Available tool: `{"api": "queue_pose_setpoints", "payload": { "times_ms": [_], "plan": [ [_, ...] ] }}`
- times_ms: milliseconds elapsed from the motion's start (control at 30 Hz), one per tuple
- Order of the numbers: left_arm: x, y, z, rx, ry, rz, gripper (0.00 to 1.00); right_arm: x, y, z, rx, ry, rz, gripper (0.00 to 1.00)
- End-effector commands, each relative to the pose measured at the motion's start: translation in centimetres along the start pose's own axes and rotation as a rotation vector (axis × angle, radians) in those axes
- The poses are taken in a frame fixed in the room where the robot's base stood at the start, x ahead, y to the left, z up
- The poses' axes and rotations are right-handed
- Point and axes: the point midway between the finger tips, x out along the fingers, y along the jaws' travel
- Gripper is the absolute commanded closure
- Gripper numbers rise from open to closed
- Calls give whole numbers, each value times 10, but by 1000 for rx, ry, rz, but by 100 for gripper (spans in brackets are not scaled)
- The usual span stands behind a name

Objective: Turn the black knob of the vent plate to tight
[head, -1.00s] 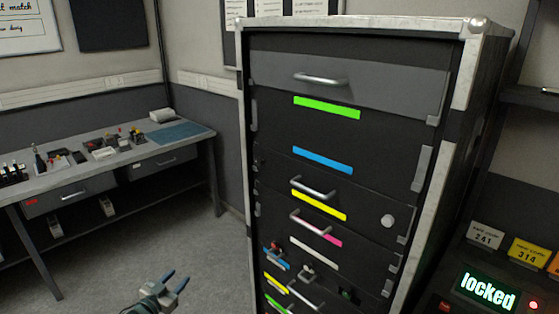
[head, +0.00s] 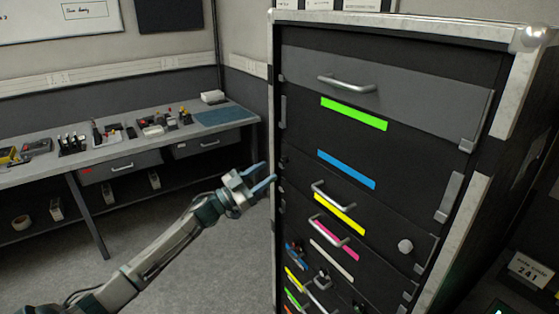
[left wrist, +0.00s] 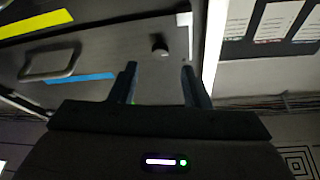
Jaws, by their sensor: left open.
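A tall black equipment rack (head: 290,45) fills the right half of the head view. My left gripper (head: 266,174) is open and empty, with its fingers pointing at the rack's left front edge. In the left wrist view, a small dark knob (left wrist: 159,44) stands out from a panel of the rack, beyond the gap between my open fingers (left wrist: 159,72). The fingers are apart from it. I cannot read its setting. In the head view it is too small to tell clearly. My right gripper is out of view.
A workbench (head: 70,165) with small items stands at the left. The floor (head: 225,265) between is clear.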

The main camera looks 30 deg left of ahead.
Motion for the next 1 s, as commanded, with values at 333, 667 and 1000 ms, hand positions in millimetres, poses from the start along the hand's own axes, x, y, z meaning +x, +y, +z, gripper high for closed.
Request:
{"api": "queue_pose_setpoints", "payload": {
  "times_ms": [333, 667, 1000],
  "plan": [
    [49, -1, -2, -1, 1, -3, 57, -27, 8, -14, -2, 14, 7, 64],
    [56, 0, 1, 0, -1, 0, 57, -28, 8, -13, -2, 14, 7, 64],
    [56, 0, 0, 0, -1, -1, 100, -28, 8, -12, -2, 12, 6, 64]
  ]
}}
